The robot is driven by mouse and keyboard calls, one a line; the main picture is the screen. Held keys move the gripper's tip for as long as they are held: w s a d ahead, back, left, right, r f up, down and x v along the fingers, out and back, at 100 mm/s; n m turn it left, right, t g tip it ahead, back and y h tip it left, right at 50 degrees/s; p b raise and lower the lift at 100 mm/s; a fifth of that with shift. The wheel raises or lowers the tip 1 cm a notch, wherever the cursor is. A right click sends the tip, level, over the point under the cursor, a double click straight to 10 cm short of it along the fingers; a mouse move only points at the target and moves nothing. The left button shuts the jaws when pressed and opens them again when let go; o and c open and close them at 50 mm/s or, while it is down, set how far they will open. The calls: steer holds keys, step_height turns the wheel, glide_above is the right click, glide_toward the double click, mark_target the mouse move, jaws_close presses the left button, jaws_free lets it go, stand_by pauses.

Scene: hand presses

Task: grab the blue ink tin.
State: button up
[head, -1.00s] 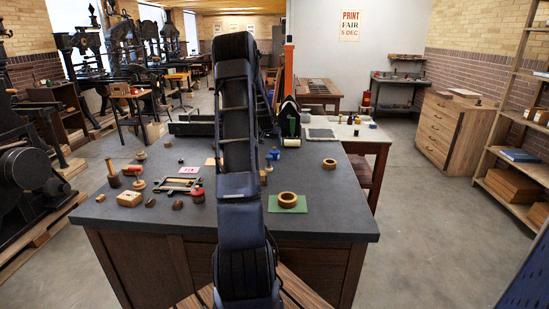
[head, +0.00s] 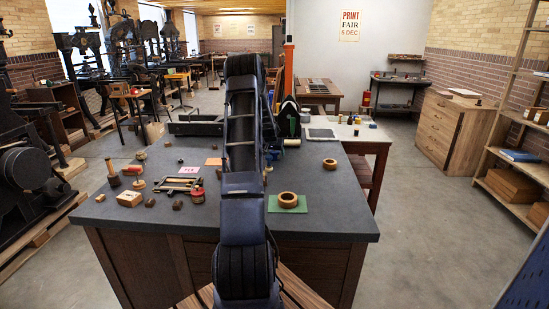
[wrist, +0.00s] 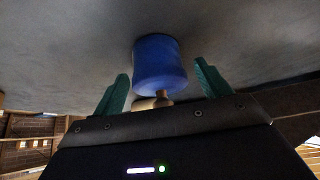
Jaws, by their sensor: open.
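The blue ink tin (wrist: 160,62) is a short blue cylinder on the dark grey bench top in the wrist view. My gripper (wrist: 161,72) is open, with one green finger on each side of the tin and a visible gap to both. Nothing is held. In the head view my arm hides the gripper and I cannot clearly make out the blue tin behind it.
A small tan object (wrist: 152,103) shows close to the tin, between the fingers. On the bench (head: 330,222) stand a red tin (head: 198,195), a wooden ring (head: 288,200) on a green sheet, and several small blocks. The bench's right part is mostly clear.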

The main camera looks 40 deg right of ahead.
steer(key=c, duration=1.2)
steer(key=shift+c, duration=0.2)
